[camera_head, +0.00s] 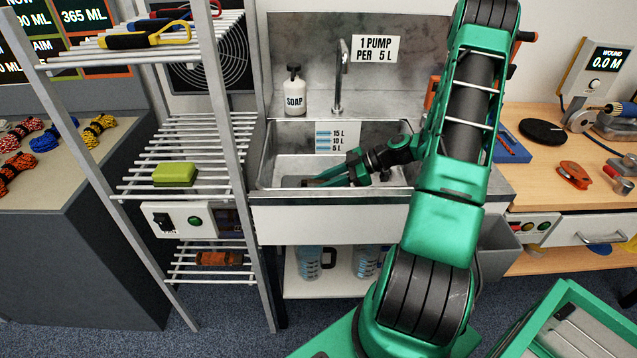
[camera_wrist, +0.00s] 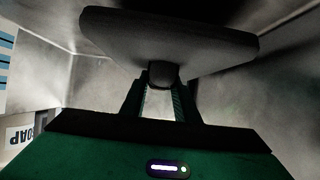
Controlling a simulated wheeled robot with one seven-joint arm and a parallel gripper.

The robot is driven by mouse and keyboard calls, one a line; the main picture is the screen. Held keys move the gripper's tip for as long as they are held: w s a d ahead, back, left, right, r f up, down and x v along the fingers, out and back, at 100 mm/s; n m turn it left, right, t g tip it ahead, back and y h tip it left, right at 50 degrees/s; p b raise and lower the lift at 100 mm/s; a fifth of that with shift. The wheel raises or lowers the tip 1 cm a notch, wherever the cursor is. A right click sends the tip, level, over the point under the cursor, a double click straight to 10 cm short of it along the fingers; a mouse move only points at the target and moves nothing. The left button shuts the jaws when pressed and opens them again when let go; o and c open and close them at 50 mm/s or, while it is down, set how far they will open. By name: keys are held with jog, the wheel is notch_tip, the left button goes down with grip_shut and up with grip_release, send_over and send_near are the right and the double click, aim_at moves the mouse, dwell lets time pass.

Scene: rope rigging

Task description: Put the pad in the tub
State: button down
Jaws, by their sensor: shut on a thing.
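My gripper (camera_head: 316,181) reaches down into the steel sink basin (camera_head: 283,141), which I take as the tub. In the wrist view its fingers are shut on the knob of a wide, dark grey slab (camera_wrist: 170,35), which looks like a pad with a short handle. The slab is held across the fingertips, with the basin walls around it. In the head view the slab is mostly hidden or too dark to make out. I cannot tell whether it touches the basin floor. A yellow-green sponge-like block (camera_head: 175,174) lies on the rack's middle shelf.
A soap bottle (camera_head: 294,95) and the tap (camera_head: 339,80) stand behind the basin. The wire rack (camera_head: 215,95) is close on the left, and a wooden bench (camera_head: 560,190) with tools is on the right. A grey bin (camera_head: 500,250) hangs below the bench's left end.

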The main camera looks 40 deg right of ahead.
jog(key=shift+f, duration=0.2)
jog(key=c, duration=1.4)
grip_release()
jog(key=shift+o, duration=0.2)
jog(key=shift+r, duration=0.15)
jog(key=shift+r, duration=0.35)
jog(key=v, duration=0.7)
jog(key=shift+s+d+r, duration=0.15)
jog(key=shift+r, duration=0.1)
